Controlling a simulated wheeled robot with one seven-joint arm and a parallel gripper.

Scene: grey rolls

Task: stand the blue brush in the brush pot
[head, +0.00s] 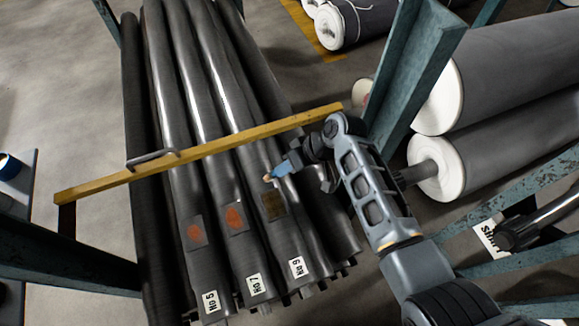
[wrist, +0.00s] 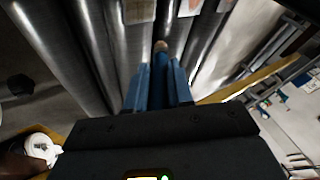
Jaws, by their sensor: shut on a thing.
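My gripper (head: 287,166) is above the dark grey rolls, just past the yellow bar. It is shut on the blue brush (head: 279,172), whose tan tip points left and down in the head view. In the wrist view the brush (wrist: 159,72) lies between the two blue fingers (wrist: 160,92), with its tan tip pointing away from the camera. Its far end is hidden by my gripper. A dark blue, round pot-like thing with a pale top (head: 10,168) is cut by the left edge of the head view. I cannot tell whether it is the brush pot.
Several long dark rolls (head: 185,90) lie under my gripper, some with labels. A yellow bar (head: 110,180) crosses over them. The wrist view shows a pale surface (wrist: 290,122) with small items at right.

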